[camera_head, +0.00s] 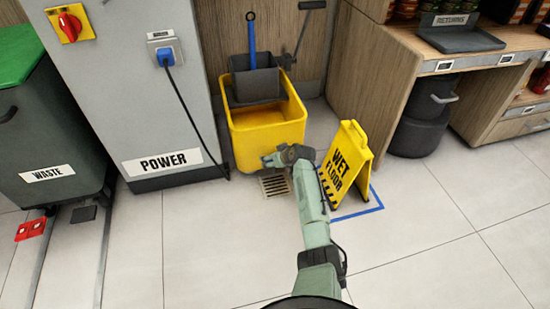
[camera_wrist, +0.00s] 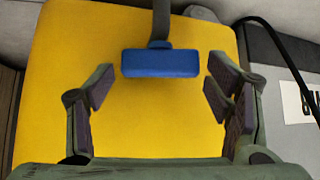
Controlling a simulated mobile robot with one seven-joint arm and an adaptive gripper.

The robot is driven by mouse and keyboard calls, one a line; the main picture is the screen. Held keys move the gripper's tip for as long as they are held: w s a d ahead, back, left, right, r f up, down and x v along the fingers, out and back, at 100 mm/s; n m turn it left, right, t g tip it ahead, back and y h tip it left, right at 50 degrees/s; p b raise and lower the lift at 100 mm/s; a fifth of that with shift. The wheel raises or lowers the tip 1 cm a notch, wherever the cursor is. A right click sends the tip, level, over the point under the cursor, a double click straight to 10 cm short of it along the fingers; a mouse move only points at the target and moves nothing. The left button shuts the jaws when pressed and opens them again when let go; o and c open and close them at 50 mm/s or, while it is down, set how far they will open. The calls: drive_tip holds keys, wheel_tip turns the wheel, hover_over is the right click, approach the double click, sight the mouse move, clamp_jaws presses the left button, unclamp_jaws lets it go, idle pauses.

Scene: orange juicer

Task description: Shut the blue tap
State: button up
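The blue tap (camera_wrist: 160,63) shows in the wrist view as a wide blue handle on a dark stem, against the front of the yellow mop bucket (camera_wrist: 185,120). My gripper (camera_wrist: 160,88) is open, with one finger to each side of the tap's line. The fingers are apart from the handle, and nothing is between them. In the head view my gripper (camera_head: 270,160) is at the lower front of the bucket (camera_head: 270,133). The tap cannot be made out there; my arm or gripper seems to hide it.
A yellow wet floor sign (camera_head: 346,163) stands close to the right of my arm. A grey power cabinet (camera_head: 135,100) with a hanging black cable (camera_head: 190,120) is left of the bucket. A floor drain (camera_head: 275,185) lies below my gripper. The front floor is mostly clear.

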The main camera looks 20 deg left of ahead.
drive_tip(key=c, duration=0.9)
drive_tip(key=p, duration=0.1)
drive_tip(key=m+p, duration=0.1)
drive_tip(key=p, duration=0.1)
drive_tip(key=shift+s+a+r+t+h, duration=0.15)
drive_tip(key=shift+r+t+h, duration=0.15)
drive_tip(key=shift+h, duration=0.1)
drive_tip(key=shift+f+m+t+h+p, duration=0.3)
drive_tip(key=shift+m+t+h+p, duration=0.2)
drive_tip(key=shift+m+p, duration=0.45)
drive_tip(key=o, duration=1.2)
drive_tip(key=shift+c, duration=0.2)
